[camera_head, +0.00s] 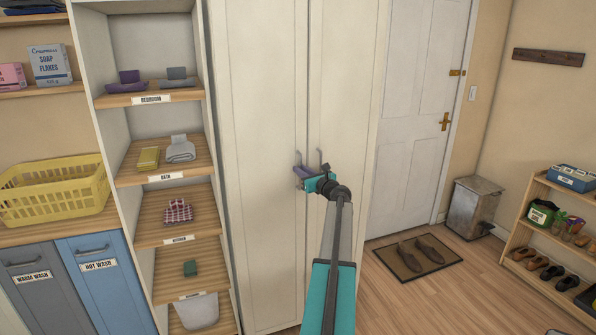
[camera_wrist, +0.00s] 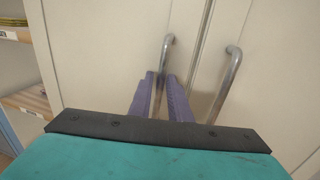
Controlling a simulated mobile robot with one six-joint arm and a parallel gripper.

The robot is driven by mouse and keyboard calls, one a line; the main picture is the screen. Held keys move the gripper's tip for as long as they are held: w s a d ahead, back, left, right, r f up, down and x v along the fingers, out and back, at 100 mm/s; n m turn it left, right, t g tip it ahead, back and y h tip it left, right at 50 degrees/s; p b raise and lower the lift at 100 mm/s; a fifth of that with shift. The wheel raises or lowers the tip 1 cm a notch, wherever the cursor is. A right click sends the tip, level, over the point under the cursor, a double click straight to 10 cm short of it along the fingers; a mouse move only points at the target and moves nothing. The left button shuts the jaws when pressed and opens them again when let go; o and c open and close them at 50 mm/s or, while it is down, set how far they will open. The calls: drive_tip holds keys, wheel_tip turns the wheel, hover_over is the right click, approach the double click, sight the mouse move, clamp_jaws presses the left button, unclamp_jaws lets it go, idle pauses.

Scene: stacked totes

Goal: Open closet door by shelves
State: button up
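The tall cream closet has two doors that meet in the middle, the left door (camera_head: 262,110) and the right door (camera_head: 345,90). Both look closed. Each has a vertical metal bar handle near the seam: the left handle (camera_wrist: 166,50) and the right handle (camera_wrist: 230,78). My gripper (camera_wrist: 161,78) has purple fingers, one on each side of the left handle's lower part. The fingers are close to the bar. I cannot tell whether they press on it. The handle's lower end is hidden between the fingers.
Open shelves (camera_head: 165,235) with labelled items stand left of the closet, beside a yellow basket (camera_head: 55,190). Right are a white door (camera_head: 418,110), a mat with shoes (camera_head: 412,258), a metal bin (camera_head: 474,205) and a shoe rack (camera_head: 555,185). Wooden floor before the closet looks clear.

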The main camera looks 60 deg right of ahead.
drive_tip(key=shift+w+d, duration=0.2)
drive_tip(key=shift+w, duration=0.2)
drive_tip(key=shift+c, duration=0.3)
clamp_jaws()
